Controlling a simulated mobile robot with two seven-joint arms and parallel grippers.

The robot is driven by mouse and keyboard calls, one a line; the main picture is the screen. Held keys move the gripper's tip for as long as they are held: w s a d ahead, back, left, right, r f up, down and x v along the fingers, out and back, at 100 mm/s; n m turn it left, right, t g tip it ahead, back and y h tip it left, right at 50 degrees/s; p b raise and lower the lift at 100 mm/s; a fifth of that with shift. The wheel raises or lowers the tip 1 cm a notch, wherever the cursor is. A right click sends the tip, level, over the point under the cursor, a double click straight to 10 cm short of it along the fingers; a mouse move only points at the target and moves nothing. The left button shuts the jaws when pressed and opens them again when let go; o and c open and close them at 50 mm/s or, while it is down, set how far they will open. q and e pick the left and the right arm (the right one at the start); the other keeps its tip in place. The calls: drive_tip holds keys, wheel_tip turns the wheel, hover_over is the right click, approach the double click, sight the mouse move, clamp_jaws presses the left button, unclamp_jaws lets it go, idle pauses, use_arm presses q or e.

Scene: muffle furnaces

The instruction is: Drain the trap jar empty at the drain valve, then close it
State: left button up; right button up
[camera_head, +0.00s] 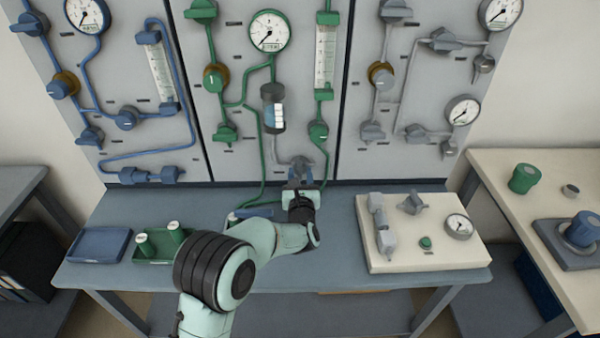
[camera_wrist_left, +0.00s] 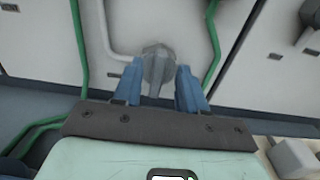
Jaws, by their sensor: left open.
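The trap jar (camera_head: 273,108) hangs on the middle panel in the green line, with a dark cap and white inside. Its fill level is too small to tell. Below it, a grey valve (camera_head: 301,163), apparently the drain valve, sits low on the panel. My left gripper (camera_head: 301,182) is at this valve, its jaws pointing at the panel. In the left wrist view, the valve's grey handle (camera_wrist_left: 156,68) points down between the two blue fingers, which stand open with a gap on each side. My right gripper is in neither view.
A cream board (camera_head: 400,262) with fittings lies on the table right of my arm. A blue tray (camera_head: 78,246) and a green tray (camera_head: 140,258) with green-and-white pieces lie left. Green tubing (camera_head: 262,160) runs left of the valve.

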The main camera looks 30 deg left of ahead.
use_arm(q)
drive_tip(key=shift+w+a, duration=0.4)
drive_tip(key=shift+w, duration=0.2)
clamp_jaws()
